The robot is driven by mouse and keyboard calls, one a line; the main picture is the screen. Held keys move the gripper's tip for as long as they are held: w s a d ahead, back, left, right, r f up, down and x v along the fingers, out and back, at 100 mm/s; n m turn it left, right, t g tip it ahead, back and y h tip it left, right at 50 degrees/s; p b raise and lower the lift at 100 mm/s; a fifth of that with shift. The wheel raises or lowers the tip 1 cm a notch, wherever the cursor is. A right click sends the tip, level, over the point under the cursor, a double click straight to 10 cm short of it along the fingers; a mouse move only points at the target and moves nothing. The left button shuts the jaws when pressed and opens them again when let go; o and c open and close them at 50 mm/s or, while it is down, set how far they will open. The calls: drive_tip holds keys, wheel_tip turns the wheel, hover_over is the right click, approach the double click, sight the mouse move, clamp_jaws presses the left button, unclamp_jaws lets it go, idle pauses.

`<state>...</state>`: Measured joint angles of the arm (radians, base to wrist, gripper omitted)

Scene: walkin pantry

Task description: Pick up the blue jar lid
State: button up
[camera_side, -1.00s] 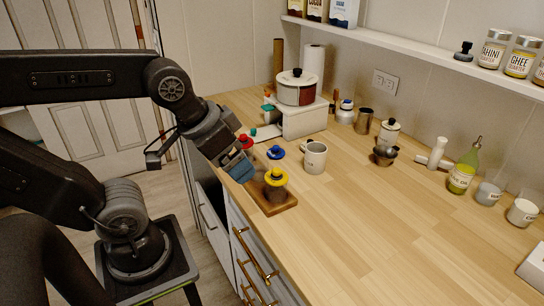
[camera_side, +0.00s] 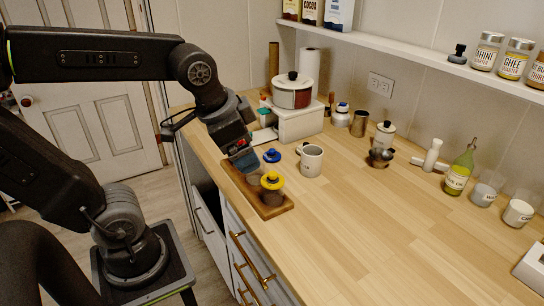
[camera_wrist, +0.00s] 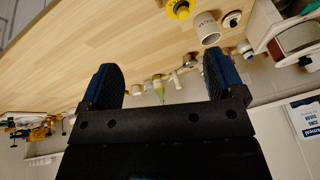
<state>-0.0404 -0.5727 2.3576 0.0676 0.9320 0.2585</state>
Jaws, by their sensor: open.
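I cannot make out the blue lid there.
A yellow-lidded jar (camera_side: 271,182) stands on the board. A metal cup (camera_side: 360,124) stands farther back. The counter's front right is clear.

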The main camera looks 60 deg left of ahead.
drive_tip(key=w+a+f+m+g+y, duration=0.1)
drive_tip(key=w+a+m+g+y, duration=0.15)
drive_tip(key=w+a+m, duration=0.75)
drive_tip(key=m+g+y, duration=0.1)
drive_tip(key=m+g, duration=0.2)
drive_tip(key=m, duration=0.2)
approach(272, 150)
drive_tip(key=shift+t, duration=0.25)
drive_tip(key=x, duration=1)
drive_tip(key=shift+s+a+f, duration=0.1)
drive_tip(key=shift+s, duration=0.05)
drive_tip(key=shift+c, duration=0.5)
